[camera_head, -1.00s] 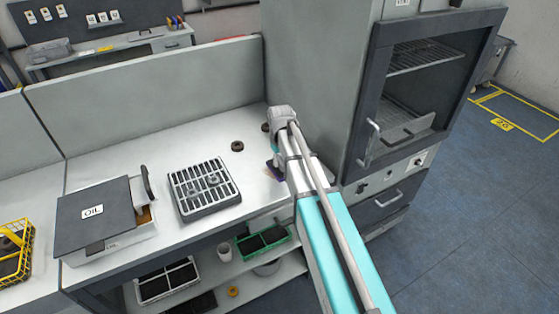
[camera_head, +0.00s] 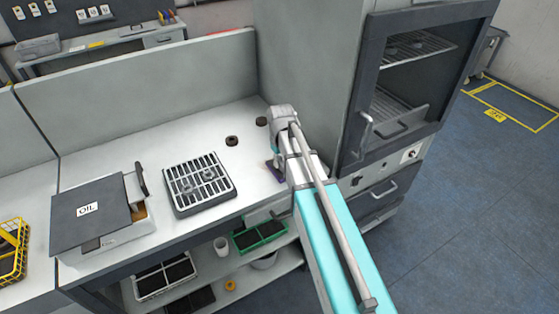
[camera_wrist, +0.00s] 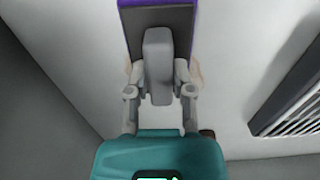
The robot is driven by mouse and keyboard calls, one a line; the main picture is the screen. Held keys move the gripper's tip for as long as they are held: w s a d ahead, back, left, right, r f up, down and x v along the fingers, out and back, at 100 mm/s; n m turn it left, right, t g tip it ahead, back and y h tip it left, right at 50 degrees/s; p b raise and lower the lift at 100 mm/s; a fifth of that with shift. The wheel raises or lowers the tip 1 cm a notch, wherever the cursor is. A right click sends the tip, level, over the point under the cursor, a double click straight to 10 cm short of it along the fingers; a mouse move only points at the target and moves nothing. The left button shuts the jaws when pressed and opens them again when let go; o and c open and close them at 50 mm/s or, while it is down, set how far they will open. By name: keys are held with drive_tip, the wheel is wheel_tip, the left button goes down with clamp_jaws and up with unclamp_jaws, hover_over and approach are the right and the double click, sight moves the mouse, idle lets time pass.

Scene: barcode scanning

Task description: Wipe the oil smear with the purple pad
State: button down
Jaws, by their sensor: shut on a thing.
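The purple pad (camera_wrist: 185,18) is a dark grey slab with purple edges and a grey grip block (camera_wrist: 158,60) on top. My gripper (camera_wrist: 160,88) is shut on that block. The pad is at or just above the pale worktop; I cannot tell if it touches. In the head view the pad (camera_head: 275,168) shows as a small purple patch beside my arm, which hides most of my gripper. A faint brownish smear (camera_wrist: 196,74) shows on the worktop beside the grip block in the wrist view; the pad and gripper hide part of it.
A slatted rack tray (camera_head: 181,211) with rings stands left of the pad. The OIL box (camera_head: 100,252) is farther left. A tall oven cabinet (camera_head: 305,70) rises close at right. Bare worktop (camera_head: 130,160) lies behind the rack.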

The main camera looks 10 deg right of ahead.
sight(271, 161)
drive_tip(key=shift+a, duration=0.15)
drive_tip(key=shift+s+a+f, duration=0.1)
drive_tip(key=shift+s+a, duration=0.25)
drive_tip(key=shift+a, duration=0.3)
drive_tip(key=shift+w+a, duration=0.1)
drive_tip(key=shift+w+a, duration=0.3)
drive_tip(key=shift+w, duration=0.65)
drive_tip(key=shift+w+a, duration=0.25)
drive_tip(key=shift+w, duration=0.65)
drive_tip(key=shift+w, duration=0.1)
drive_tip(key=shift+w+a, duration=0.3)
drive_tip(key=shift+w, duration=0.55)
drive_tip(key=shift+w+a, duration=0.25)
drive_tip(key=shift+w, duration=0.6)
drive_tip(key=shift+w, duration=0.1)
